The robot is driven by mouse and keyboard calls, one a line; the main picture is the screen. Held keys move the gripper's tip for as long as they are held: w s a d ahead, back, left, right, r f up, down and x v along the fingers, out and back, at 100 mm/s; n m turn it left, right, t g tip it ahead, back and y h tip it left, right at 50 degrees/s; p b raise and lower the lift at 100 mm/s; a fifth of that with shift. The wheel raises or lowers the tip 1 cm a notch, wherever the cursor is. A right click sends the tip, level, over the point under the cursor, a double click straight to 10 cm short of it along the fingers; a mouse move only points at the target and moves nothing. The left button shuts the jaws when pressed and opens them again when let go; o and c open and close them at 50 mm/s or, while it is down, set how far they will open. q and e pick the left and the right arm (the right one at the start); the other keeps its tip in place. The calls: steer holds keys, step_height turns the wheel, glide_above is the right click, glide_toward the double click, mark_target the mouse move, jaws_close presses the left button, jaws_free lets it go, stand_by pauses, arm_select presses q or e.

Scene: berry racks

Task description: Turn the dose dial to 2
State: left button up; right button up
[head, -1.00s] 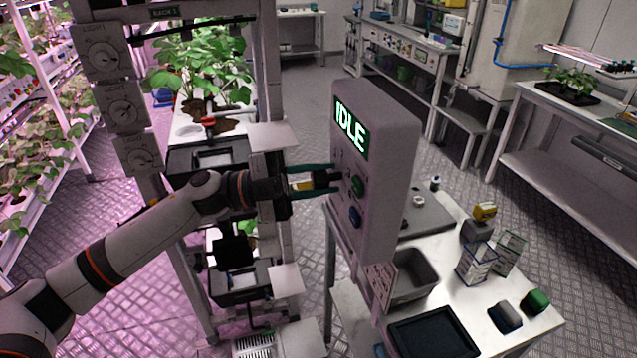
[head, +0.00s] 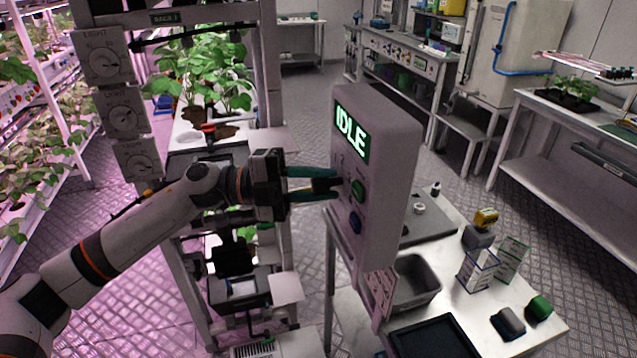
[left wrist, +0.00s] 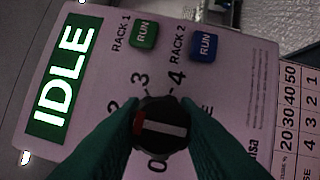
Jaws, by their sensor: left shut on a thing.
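The dose dial (left wrist: 160,108) is a dark round knob with a red and white pointer bar, on the face of a grey control box (head: 392,150). My left gripper (head: 336,186) is shut on the dial, with a green finger on either side of it in the left wrist view. The bar's red end points left in that view, a little below the printed 2. The 3 and 4 show above the dial and the 0 below it. The 1 is not visible. The screen (head: 351,132) reads IDLE. My right gripper is out of view.
A green RUN button (left wrist: 144,35) and a blue RUN button (left wrist: 205,46) sit beside the dial on the panel. A bench (head: 480,318) behind the box carries a grey bin (head: 418,290), a dark tray and small boxes. A plant rack stands left of the panel.

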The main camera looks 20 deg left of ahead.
arm_select(q)
steer(key=o, duration=1)
steer(key=shift+c, duration=0.2)
steer(key=b+v, duration=0.5)
steer(key=v, duration=0.7)
